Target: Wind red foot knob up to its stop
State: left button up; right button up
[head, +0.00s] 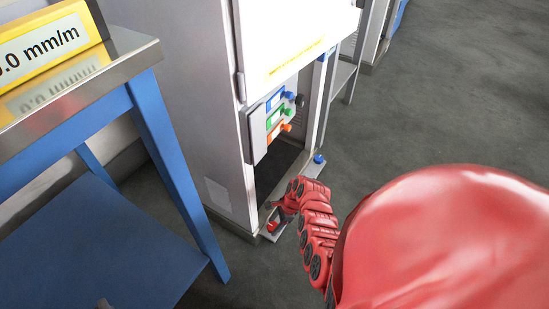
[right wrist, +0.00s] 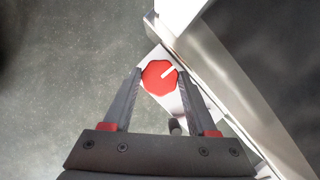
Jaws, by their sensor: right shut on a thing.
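The red foot knob (right wrist: 159,79) is an octagonal disc with a white pointer line aimed to the upper right in the right wrist view. In the head view the red knob (head: 272,226) is small, low at the dispenser's front foot plate. My right gripper (right wrist: 160,74) is shut on the knob, one finger on each side of it. In the head view my right gripper (head: 277,213) reaches down to the foot and partly covers the knob.
The white dispenser cabinet (head: 180,90) stands beside the knob, with a panel of green, blue and orange knobs (head: 277,117) above. A blue foot knob (head: 319,158) sits farther back. Floor at right is clear.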

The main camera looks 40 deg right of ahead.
jog(key=shift+n+g, duration=0.3)
jog(key=shift+n, duration=0.4)
jog(key=o, duration=1.4)
jog(key=shift+c, duration=0.2)
jog(key=shift+r, duration=0.1)
jog(key=p+v, duration=0.6)
jog(key=v, duration=0.2)
